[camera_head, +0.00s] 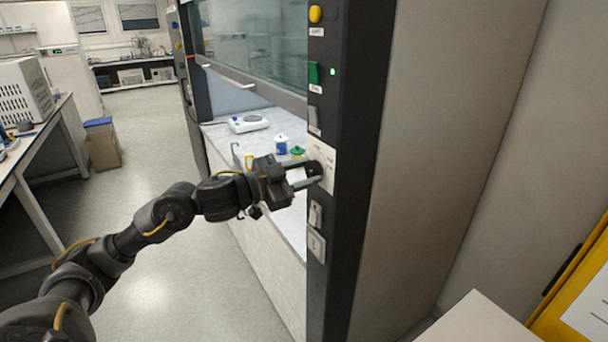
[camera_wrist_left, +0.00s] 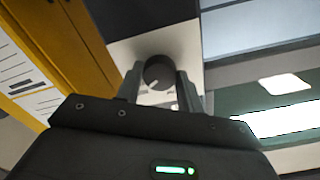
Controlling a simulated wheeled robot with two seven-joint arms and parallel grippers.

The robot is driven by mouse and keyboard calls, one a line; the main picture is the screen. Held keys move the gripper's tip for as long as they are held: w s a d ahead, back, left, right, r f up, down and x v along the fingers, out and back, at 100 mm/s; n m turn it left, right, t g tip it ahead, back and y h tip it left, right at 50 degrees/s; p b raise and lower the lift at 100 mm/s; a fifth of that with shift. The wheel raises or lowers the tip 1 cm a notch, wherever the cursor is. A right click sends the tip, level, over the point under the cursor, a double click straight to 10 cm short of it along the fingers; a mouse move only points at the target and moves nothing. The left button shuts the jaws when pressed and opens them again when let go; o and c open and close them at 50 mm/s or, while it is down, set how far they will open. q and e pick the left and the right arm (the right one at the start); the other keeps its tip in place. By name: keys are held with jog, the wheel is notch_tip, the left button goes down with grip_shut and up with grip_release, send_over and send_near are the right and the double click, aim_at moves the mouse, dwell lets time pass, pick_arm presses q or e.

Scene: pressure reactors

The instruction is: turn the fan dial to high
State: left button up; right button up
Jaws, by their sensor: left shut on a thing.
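The fan dial (camera_wrist_left: 159,72) is a dark round knob with a pale pointer mark, on a light plate (camera_head: 322,158) on the fume hood's dark front post. In the left wrist view the knob sits between the two fingers of my left gripper (camera_wrist_left: 160,88), which is shut on it. In the head view my left gripper (camera_head: 306,178) reaches the plate from the left, and its fingers hide most of the dial. The dial's scale marks are too small to read. My right gripper is in neither view.
The post (camera_head: 345,130) also carries a yellow button (camera_head: 315,14), a green switch (camera_head: 313,73) and a white switch (camera_head: 315,214). The glass sash (camera_head: 255,40) is raised over a worktop with a white device (camera_head: 248,123) and small jars.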

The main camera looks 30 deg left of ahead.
pick_arm(q)
jog(key=m+b, duration=0.2)
jog(key=m, duration=0.3)
jog(key=shift+m, duration=0.4)
dwell(0.3)
jog(key=o, duration=1)
